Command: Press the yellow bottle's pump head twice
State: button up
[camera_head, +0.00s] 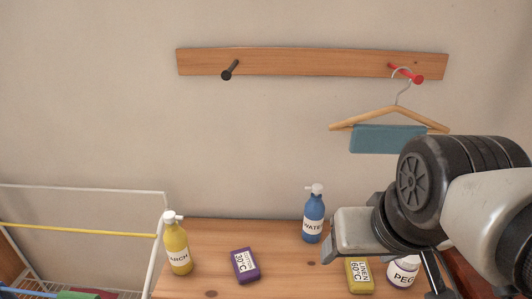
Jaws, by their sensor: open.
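The yellow bottle (178,255) stands upright at the left end of the wooden dresser top. It has a white pump head (170,217) and a label of which "ARCH" can be read. My gripper (382,262) is at the right, well apart from the yellow bottle, with the blue bottle between them in the picture. Its jaws are open, and I see nothing held in them. The arm hides part of the dresser's right side.
On the dresser top (212,270) are a purple box (245,265), a blue "WATER" pump bottle (313,220), a yellow box (360,276) and a jar (404,271) close to my gripper. A drying rack (165,225) stands at the left. A hanger (375,117) hangs from a red peg.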

aim_at(170, 217)
jog(key=j+u, duration=0.25)
jog(key=u, duration=0.25)
jog(key=k+j+u, duration=0.1)
jog(key=j+u, duration=0.2)
jog(key=u, duration=0.15)
